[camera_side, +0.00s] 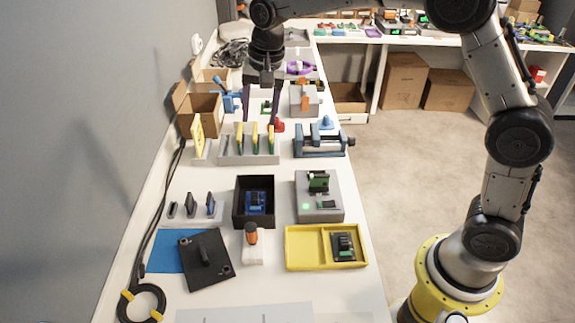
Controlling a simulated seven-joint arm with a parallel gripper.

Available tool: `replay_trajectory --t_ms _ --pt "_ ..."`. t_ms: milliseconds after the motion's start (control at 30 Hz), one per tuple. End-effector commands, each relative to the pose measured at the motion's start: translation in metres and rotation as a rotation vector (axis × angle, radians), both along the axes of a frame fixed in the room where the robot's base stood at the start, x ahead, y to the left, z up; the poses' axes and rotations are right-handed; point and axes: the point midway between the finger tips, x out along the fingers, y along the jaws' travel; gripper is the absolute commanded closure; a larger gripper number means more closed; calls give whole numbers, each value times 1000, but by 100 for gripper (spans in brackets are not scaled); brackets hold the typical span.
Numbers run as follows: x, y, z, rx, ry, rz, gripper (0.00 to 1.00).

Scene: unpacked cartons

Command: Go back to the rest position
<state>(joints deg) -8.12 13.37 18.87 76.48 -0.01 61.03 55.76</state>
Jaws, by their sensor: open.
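My gripper (261,100) points down over the far half of the white bench (275,288). Its two dark fingers are spread apart, and I see nothing held between them. Small parts stand close around and below the fingertips, including a small green part on a light block. I cannot tell how high the fingertips are above these parts. My arm reaches in from the right, across the top of the picture.
On the bench are a yellow tray (305,252), a black box (240,204), a grey fixture (332,208), a blue vise (318,146) and a black plate (193,271). Cardboard boxes (199,111) stand along the wall at left. Open floor lies right of the bench.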

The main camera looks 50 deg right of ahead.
Motion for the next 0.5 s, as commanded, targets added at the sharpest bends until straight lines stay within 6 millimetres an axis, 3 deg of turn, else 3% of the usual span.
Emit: replay_trajectory --t_ms 33,200,333,500 --pt "-16 -8 27 4 -43 -3 41" --pt "-76 -31 84 -6 -148 44 41" --pt "-131 -46 110 -33 -224 113 41" --pt "-207 -60 116 -93 -306 243 41"
